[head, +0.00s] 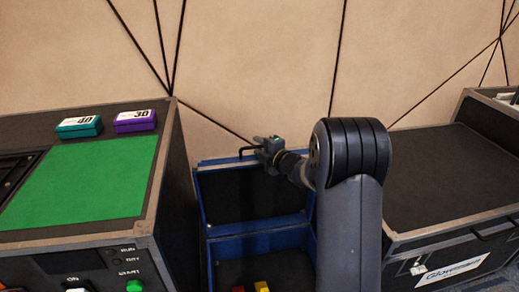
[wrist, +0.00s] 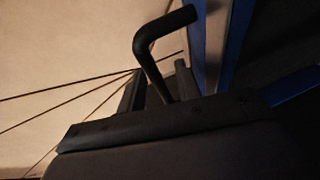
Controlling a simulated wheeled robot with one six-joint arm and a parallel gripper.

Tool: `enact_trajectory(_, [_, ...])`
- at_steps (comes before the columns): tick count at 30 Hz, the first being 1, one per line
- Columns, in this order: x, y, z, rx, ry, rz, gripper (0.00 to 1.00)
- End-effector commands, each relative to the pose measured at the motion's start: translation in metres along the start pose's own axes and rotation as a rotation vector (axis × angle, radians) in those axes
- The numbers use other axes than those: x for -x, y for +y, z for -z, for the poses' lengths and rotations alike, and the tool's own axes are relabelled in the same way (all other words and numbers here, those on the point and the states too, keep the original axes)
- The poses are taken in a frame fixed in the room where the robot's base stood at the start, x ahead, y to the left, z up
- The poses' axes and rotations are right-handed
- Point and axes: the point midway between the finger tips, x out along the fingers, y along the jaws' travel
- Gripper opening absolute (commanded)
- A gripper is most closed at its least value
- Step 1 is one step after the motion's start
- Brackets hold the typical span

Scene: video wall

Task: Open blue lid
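The blue lid (head: 253,164) stands raised, roughly upright, at the back of a blue-edged box (head: 210,259) in the head view. Its dark inner face is toward me. A black bent handle (wrist: 152,50) is at the lid's top edge. My gripper (head: 262,150) is at that top edge. In the wrist view, the handle runs down between the two fingertips of my gripper (wrist: 160,85). Whether the fingers press on it is not clear. The lid's blue edge (wrist: 205,50) shows to the right of the handle. My arm hides the box's right side.
A red block (head: 238,289) and a yellow block (head: 262,287) lie in the box. A case with a green panel (head: 85,183), a teal box (head: 79,127) and a purple box (head: 135,121) stands left. A dark case (head: 445,180) stands right. A beige wall is behind.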

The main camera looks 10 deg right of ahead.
Motion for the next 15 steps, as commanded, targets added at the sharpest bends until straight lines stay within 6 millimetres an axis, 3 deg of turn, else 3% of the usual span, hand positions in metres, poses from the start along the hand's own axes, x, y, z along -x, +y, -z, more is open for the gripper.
enact_trajectory(9, [-0.0032, -0.0001, 0.0000, -0.001, 0.000, 0.001, 0.33])
enact_trajectory(15, [-0.0030, -0.0001, -0.0001, 0.000, 0.000, 0.000, 0.17])
